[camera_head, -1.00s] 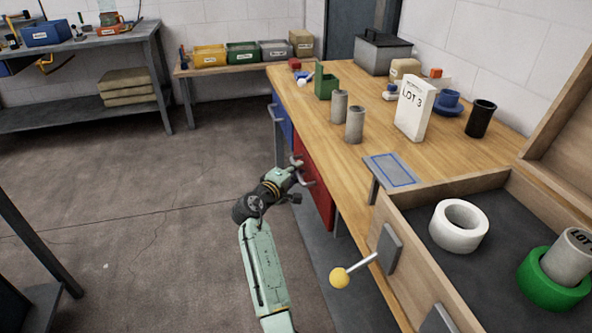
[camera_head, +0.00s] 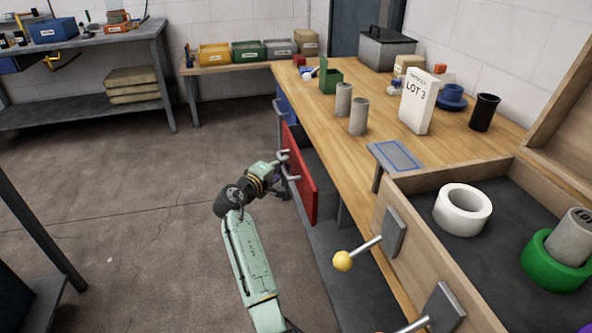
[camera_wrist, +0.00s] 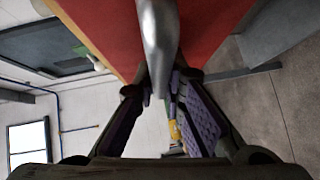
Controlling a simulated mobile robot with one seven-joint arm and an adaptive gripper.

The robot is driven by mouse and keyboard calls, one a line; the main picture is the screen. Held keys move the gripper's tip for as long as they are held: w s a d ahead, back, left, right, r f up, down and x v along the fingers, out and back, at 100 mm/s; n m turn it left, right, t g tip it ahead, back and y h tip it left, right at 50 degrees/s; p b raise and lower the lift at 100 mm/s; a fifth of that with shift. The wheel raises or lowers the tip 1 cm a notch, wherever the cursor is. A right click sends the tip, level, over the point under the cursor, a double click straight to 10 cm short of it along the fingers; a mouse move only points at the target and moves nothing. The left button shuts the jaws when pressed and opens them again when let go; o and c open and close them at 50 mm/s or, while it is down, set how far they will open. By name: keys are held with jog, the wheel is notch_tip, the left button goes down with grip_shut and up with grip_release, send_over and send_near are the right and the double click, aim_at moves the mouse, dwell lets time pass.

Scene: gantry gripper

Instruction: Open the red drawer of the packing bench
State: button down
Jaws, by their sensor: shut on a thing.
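The red drawer (camera_head: 299,176) of the wooden-topped packing bench (camera_head: 385,133) stands pulled out from the bench front, with a dark gap showing behind its red face. My gripper (camera_head: 284,172) is at the drawer's metal handle, on the outer side of the red face. In the wrist view the grey handle bar (camera_wrist: 158,45) runs between the two fingers of my gripper (camera_wrist: 160,100), with the red face (camera_wrist: 108,28) behind it. The gripper is shut on the handle. The drawer's inside is mostly hidden in the head view.
A blue drawer (camera_head: 284,107) sits farther along the bench front. A wooden crate (camera_head: 428,240) with yellow-knobbed levers (camera_head: 343,261) stands at the near right. Cylinders and a white LOT 3 box (camera_head: 418,101) stand on the bench. The floor (camera_head: 120,200) left of my arm is clear.

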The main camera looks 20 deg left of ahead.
jog(key=s+a+b, duration=0.3)
jog(key=s+a, duration=0.7)
jog(key=a, duration=0.5)
jog(key=shift+s+a+b, duration=0.35)
jog(key=shift+a+b, duration=0.05)
jog(key=c, duration=1.7)
grip_release()
jog(key=shift+o, duration=0.2)
jog(key=v, duration=1.2)
